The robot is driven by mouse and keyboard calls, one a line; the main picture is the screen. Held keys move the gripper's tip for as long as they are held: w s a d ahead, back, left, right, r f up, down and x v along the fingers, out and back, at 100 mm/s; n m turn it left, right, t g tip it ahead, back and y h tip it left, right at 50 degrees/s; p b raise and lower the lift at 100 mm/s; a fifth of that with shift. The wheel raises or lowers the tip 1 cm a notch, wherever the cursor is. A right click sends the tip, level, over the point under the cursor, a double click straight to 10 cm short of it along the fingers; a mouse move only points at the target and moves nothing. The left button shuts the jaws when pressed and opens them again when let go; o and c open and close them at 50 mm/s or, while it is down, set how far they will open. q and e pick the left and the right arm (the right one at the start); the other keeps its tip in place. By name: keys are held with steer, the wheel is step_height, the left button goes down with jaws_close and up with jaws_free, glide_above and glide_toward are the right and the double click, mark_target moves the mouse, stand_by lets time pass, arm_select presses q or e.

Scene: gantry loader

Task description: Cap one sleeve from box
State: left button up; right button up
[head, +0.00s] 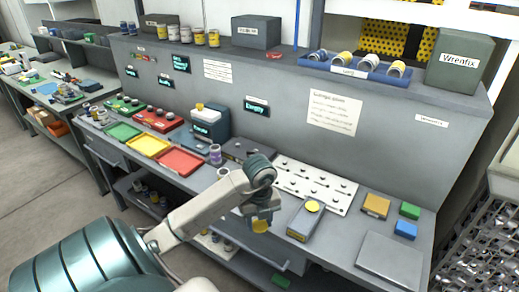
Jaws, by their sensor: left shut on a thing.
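My left gripper (260,216) hangs over the front part of the bench, pointing down. It is shut on a small yellow round piece (260,227), which looks like a cap or the end of a sleeve; its lower part is unclear. To its right, a grey block (303,222) lies on the bench with a yellow disc (312,206) on its top. A grey-purple sleeve-like cylinder (215,154) stands on the bench left of my arm. My right gripper is out of view.
A white panel with pegs (315,186) lies behind the grey block. Green (124,130), yellow (148,145) and red (180,161) trays are at left. A blue tray (345,71) of cylinders and a Wrenfix box (460,60) stand on the upper ledge.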

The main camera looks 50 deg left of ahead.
mark_target(260, 224)
arm_select(q)
steer(key=shift+r+p, duration=0.9)
steer(key=shift+r, duration=0.65)
